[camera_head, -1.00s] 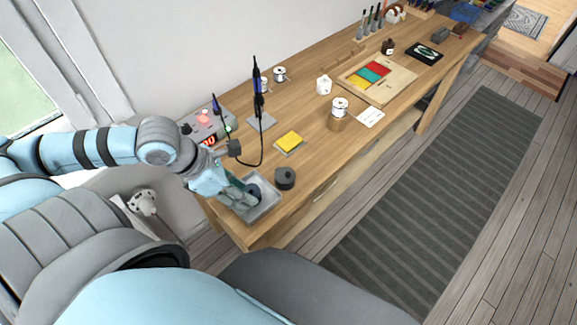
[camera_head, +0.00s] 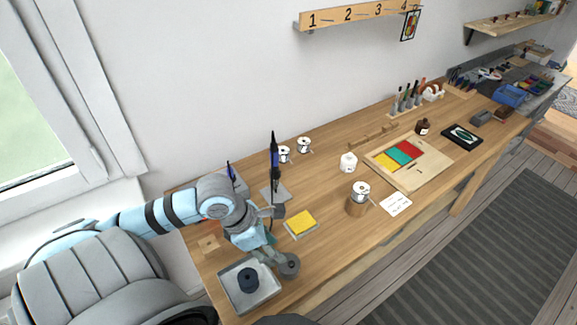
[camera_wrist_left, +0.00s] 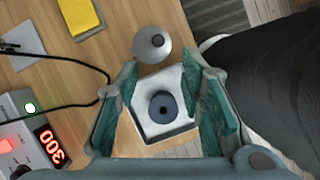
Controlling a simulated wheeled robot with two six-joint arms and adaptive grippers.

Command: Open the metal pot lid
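The metal pot, a squat grey round thing with a knob on its lid (camera_head: 291,266), stands on the bench beside the light metal tray (camera_head: 224,290). The lid also shows from above in the left wrist view (camera_wrist_left: 150,50) and sits closed. My left gripper (camera_head: 276,260) is low by the tray's far right edge, close to the pot and partly in front of it. In the left wrist view the left gripper (camera_wrist_left: 160,75) is open, its fingers apart with nothing held between them. A dark blue ring-shaped piece (camera_head: 248,280) lies in the tray. My right gripper is not in view.
A yellow sponge (camera_head: 301,222) lies beyond the pot. A soldering iron in its stand (camera_head: 274,160) rises behind it, with a dark cable. The station display (camera_wrist_left: 50,145) reads 300. A spool on a wooden block (camera_head: 357,205) stands farther right. The bench between is clear.

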